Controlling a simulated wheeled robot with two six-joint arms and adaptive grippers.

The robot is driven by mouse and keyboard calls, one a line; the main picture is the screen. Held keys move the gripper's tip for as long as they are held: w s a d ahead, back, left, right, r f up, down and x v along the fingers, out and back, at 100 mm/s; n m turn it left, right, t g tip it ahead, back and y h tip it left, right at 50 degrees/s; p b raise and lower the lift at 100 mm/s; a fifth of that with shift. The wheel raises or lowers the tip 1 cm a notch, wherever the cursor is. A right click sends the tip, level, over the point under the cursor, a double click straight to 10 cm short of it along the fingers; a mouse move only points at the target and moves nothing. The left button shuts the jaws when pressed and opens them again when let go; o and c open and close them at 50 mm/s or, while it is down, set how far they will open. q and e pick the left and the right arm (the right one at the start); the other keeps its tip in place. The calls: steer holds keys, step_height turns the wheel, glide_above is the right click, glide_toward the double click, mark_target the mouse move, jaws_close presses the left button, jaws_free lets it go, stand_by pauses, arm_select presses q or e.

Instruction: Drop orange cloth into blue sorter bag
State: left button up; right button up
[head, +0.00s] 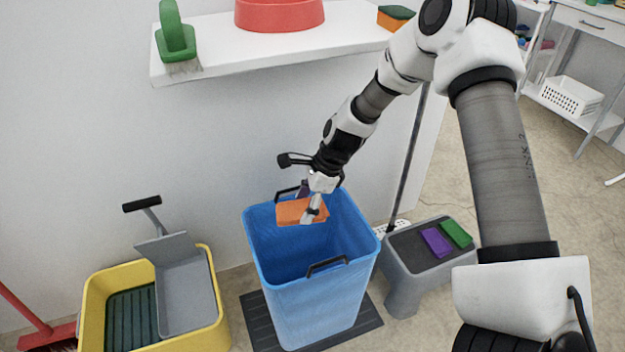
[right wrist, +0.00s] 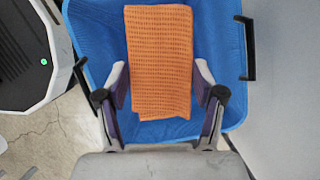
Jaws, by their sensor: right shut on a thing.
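The orange cloth (head: 297,212) is a folded piece with a waffle texture. My right gripper (head: 312,205) is shut on it and holds it over the open mouth of the blue sorter bag (head: 318,300). In the right wrist view the cloth (right wrist: 158,62) lies between the two fingers of my right gripper (right wrist: 160,88), with the blue bag (right wrist: 90,45) below and around it. The bag stands upright, with black handles on its rim. My left gripper is not in view.
The bag stands on a dark mat (head: 365,328). A yellow mop bucket (head: 92,312) is to its left. A grey step stool (head: 400,262) with a purple cloth (head: 436,242) and a green cloth (head: 456,233) is to its right. A white shelf (head: 225,62) is above, behind the bag.

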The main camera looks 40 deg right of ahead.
steer(key=shift+s+d+r+m+t+p, duration=0.25)
steer(key=shift+d+r+m+t, duration=0.2)
steer(key=shift+m, duration=0.55)
steer(key=shift+d+m+h, duration=0.2)
steer(key=shift+m+h, duration=0.1)
steer(key=shift+m, duration=0.2)
steer(key=shift+d, duration=0.1)
step_height(320, 180, down, 4)
steer(key=b, duration=0.4)
steer(key=shift+w+b, duration=0.1)
steer(key=shift+b, duration=0.3)
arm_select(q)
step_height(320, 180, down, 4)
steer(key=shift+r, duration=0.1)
arm_select(e)
steer(key=shift+f, duration=0.6)
steer(key=o, duration=1.2)
